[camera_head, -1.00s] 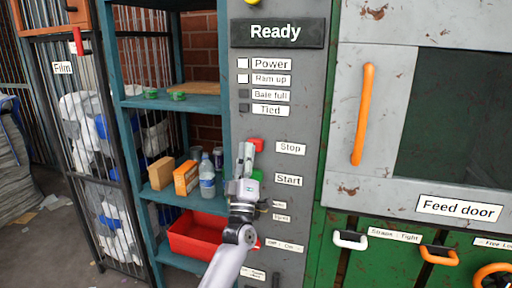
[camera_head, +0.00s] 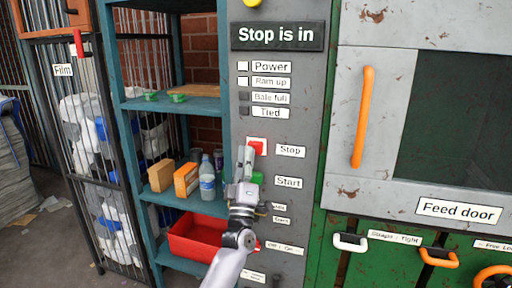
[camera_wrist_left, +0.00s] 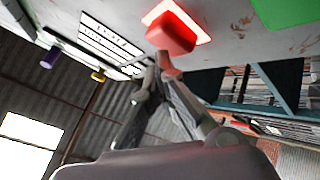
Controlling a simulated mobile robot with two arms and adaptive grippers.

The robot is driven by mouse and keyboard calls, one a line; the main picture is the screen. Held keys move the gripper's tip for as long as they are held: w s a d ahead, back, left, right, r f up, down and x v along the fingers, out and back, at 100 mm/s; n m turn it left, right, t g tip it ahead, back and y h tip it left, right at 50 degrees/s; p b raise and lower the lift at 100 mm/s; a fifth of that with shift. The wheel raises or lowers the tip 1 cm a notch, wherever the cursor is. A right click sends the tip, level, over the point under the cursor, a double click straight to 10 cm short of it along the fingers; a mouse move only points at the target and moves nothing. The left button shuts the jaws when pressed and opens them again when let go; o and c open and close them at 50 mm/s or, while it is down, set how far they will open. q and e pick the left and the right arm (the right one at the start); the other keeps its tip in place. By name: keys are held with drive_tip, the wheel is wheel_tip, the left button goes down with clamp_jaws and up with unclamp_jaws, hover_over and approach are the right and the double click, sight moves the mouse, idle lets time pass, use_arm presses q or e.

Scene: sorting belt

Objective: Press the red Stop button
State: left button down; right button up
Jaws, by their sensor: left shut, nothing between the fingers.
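The red Stop button (camera_head: 261,146) is on the grey control panel, left of its "Stop" label. The display (camera_head: 277,35) above reads "Stop is in". My left gripper (camera_head: 245,152) is shut and empty, its fingertips at the button's left edge. In the left wrist view the Stop button (camera_wrist_left: 172,32) glows red at its rim. The fingertips of my left gripper (camera_wrist_left: 158,62) are right by its lower edge in that view; I cannot tell whether they touch. My right gripper is not in view.
The green Start button (camera_head: 257,178) is just below, partly behind my gripper. A teal shelf (camera_head: 175,103) with boxes, a bottle (camera_head: 207,180) and a red bin (camera_head: 190,238) stands left. The feed door's orange handle (camera_head: 363,118) is right.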

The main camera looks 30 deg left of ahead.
use_arm(q)
drive_tip(key=shift+s+d, duration=0.1)
drive_tip(key=shift+s, duration=0.45)
drive_tip(key=s+d+p, duration=0.1)
drive_tip(key=s+p, duration=0.2)
drive_tip(key=s, duration=0.3)
drive_tip(key=shift+d, duration=0.2)
drive_tip(key=shift+w, duration=0.1)
